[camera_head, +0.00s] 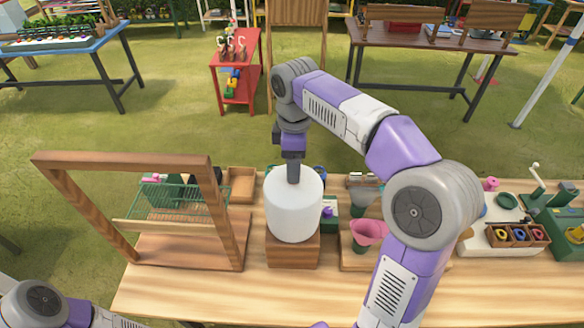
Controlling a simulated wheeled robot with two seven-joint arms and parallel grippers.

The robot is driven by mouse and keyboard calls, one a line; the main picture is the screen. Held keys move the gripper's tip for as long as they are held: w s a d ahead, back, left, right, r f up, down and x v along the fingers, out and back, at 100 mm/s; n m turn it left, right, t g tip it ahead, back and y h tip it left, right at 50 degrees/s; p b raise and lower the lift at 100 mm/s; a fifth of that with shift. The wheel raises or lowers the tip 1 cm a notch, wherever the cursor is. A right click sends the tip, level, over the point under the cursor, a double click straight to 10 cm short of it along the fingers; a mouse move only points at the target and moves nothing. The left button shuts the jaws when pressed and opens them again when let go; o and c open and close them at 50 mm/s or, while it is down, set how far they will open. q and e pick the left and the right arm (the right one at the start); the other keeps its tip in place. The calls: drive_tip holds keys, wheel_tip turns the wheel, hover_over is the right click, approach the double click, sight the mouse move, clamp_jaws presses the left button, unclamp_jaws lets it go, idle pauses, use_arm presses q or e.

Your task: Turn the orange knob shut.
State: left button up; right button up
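I see no orange knob in the head view. A white rounded tank (294,210) stands on a wooden block (293,250) in the middle of the table, and hides what is right behind it. My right arm reaches up from the lower right and bends down over the tank. My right gripper (293,173) points down at the tank's top; its fingers show as one dark bar, so I cannot tell whether they are open or touch the tank. My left arm shows only at the bottom left corner, and its gripper is out of view.
Right of the tank are a pink funnel (368,232) and a wooden box of coloured rings (516,235). The table's front strip (230,295) is bare at left of centre.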

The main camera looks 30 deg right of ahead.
drive_tip(key=shift+w+f, duration=0.1)
drive_tip(key=shift+f, duration=1.45)
drive_tip(key=c, duration=1.1)
